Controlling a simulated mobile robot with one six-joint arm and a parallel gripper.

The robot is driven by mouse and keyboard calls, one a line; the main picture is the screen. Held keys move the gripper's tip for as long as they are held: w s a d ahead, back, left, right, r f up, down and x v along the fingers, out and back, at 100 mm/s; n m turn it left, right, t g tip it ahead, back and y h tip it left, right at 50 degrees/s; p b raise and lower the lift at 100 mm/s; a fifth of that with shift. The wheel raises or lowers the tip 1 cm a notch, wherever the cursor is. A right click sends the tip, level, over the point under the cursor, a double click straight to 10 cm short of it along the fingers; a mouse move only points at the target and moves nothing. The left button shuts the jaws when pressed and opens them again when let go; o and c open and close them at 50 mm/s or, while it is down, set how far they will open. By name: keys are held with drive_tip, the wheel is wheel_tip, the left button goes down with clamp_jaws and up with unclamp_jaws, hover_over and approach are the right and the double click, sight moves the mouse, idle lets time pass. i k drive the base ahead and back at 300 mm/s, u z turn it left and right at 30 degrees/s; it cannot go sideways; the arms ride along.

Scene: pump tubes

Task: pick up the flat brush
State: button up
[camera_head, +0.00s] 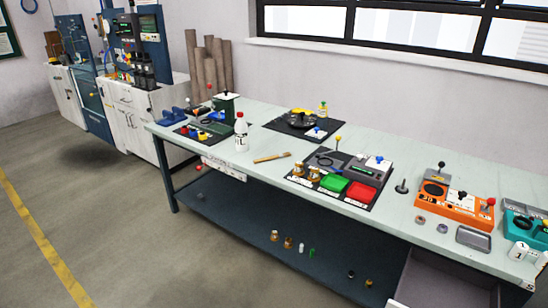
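A flat brush (271,158) lies on the pale top of the workbench (240,172), close to its front edge. It has a light wooden look and lies nearly level in the picture, with bare bench top around it. A white bottle with a red cap (241,132) stands to its left. A black mat with red and green trays lies to its right. My gripper is not in view.
The black mat (300,183) holds several items, including a green tray (334,183) and a red tray (361,192). An orange device (452,204) stands farther right. Another dark mat (279,125) lies behind the brush. Grey floor (120,220) is clear in front.

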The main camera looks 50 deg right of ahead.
sight(280, 156)
drive_tip(key=u, duration=0.05)
drive_tip(key=i, duration=1)
drive_tip(key=z, duration=0.05)
